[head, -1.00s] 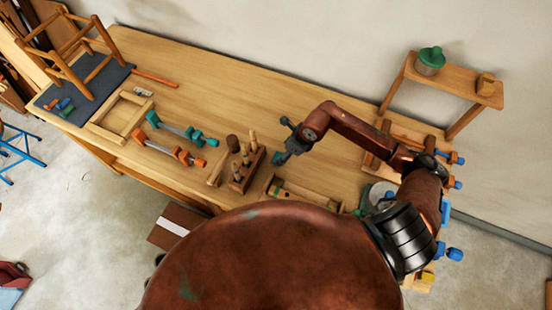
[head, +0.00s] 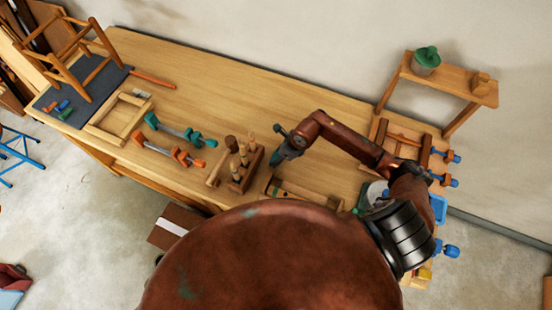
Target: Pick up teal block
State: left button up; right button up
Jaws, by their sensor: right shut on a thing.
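My right gripper (head: 283,152) hangs above the bench, just right of the tool block, and is shut. A small teal block (head: 276,158) shows at its fingertips, partly hidden by the fingers. The gripper and block appear to be above the left end of a shallow wooden tray (head: 316,200); the exact height is hard to tell. My left gripper is not in view.
A wooden block with upright tools (head: 240,180) stands close left of the gripper. Teal and orange clamps (head: 180,132) lie further left, beside a wooden frame (head: 119,117) and a chair (head: 85,65). A small shelf (head: 445,85) stands at right. The bench's back middle is clear.

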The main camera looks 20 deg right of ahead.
jog(key=c, duration=0.5)
jog(key=shift+r, duration=0.1)
jog(key=shift+c, duration=0.2)
jog(key=shift+r, duration=0.2)
notch_tip(320, 180, up, 2)
jog(key=shift+b, duration=0.5)
jog(key=s+d+r+b, duration=0.2)
jog(key=s+d+r, duration=0.8)
jog(key=shift+r, duration=0.2)
